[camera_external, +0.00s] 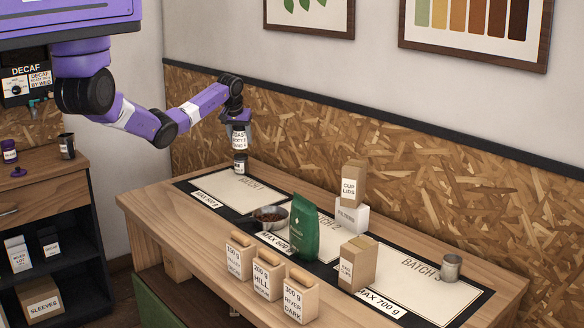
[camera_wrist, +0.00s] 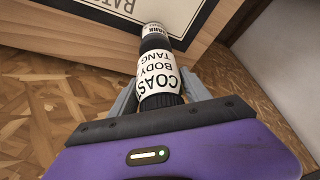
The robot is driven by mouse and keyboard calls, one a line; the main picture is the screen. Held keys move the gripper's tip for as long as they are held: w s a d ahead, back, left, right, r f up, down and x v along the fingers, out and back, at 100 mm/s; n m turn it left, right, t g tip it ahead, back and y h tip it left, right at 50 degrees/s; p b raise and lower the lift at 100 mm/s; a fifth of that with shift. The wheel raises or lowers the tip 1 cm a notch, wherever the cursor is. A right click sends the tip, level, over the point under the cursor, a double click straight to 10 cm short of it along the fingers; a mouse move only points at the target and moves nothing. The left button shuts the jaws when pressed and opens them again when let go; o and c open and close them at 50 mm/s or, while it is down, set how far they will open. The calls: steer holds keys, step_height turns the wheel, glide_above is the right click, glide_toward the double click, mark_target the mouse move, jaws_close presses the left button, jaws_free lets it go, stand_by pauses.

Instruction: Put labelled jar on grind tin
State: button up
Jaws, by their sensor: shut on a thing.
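My gripper (camera_external: 238,126) points down over the left end of the table and is shut on the labelled jar (camera_external: 239,138), with a white label and black lid. In the wrist view the jar (camera_wrist: 158,75) sits between the fingers, its label partly readable as COAS, BODY, TANG. Right below it, a smaller dark container with a white label (camera_external: 240,167) stands at the back of the BATCH 1 mat; I cannot tell whether the two touch. A plain grey metal tin (camera_external: 451,267) stands upright on the BATCH 3 mat at the right, far from my gripper.
A metal bowl of beans (camera_external: 270,219), a green bag (camera_external: 305,229) and several labelled wooden boxes (camera_external: 268,280) stand along the middle and front. CUP LIDS (camera_external: 353,184) rests on a white box (camera_external: 351,218). A tan carton (camera_external: 357,264) stands near the BATCH 3 mat. The wall is behind the table.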

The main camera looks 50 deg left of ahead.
steer(key=shift+f, duration=1.3)
steer(key=shift+f, duration=0.15)
steer(key=o, duration=1.6)
steer(key=b+v, duration=0.1)
steer(key=v, duration=1.1)
steer(key=shift+w+r, duration=0.1)
steer(key=shift+r, duration=0.1)
